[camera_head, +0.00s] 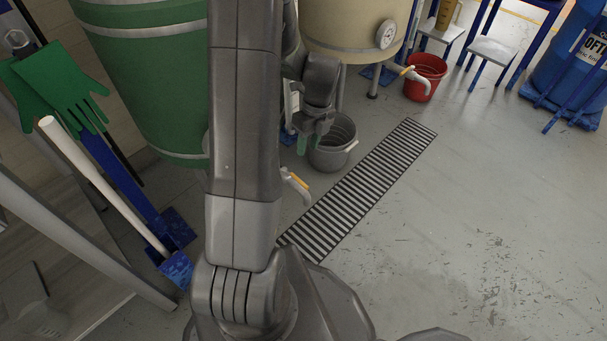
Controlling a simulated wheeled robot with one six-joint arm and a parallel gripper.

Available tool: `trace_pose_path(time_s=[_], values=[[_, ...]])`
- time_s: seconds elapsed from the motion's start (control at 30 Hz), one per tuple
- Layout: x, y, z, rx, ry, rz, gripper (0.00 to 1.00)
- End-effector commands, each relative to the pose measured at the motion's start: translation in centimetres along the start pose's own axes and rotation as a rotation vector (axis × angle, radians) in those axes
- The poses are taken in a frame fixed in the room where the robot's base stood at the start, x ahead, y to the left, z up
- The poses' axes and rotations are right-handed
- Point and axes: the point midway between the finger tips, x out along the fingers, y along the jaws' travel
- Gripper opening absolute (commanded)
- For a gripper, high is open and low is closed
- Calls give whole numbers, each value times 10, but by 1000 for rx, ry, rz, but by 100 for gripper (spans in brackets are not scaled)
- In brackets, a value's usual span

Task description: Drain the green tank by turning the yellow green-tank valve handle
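The green tank (150,85) stands at the upper left, partly hidden by my arm. Its spout pokes out to the right from behind my arm, with the yellow valve handle (299,181) on top. The handle's left end is close to my arm's outline. My gripper (312,138) points down, above and slightly right of the handle in the picture, and appears apart from it. It overlaps the grey metal bucket in view.
A cream tank (345,22) has its own yellow-handled valve (407,70) beside a red bucket (425,77). The grey bucket (333,150) stands by the striped floor grate (365,185). Green gloves (62,85) and blue-headed tools (175,268) are at left.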

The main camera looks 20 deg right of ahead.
Motion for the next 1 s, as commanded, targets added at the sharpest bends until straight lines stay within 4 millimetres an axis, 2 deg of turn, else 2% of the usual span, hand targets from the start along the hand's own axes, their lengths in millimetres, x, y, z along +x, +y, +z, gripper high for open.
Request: trace_pose_path(time_s=[0.3, 0.5, 0.7, 1.0], values=[[70, -1, 0, -2, 2, 3, 35], [106, 0, 0, -3, 2, 2, 35], [124, 0, 0, -4, 1, 1, 35], [127, 0, 0, -3, 0, 0, 35]])
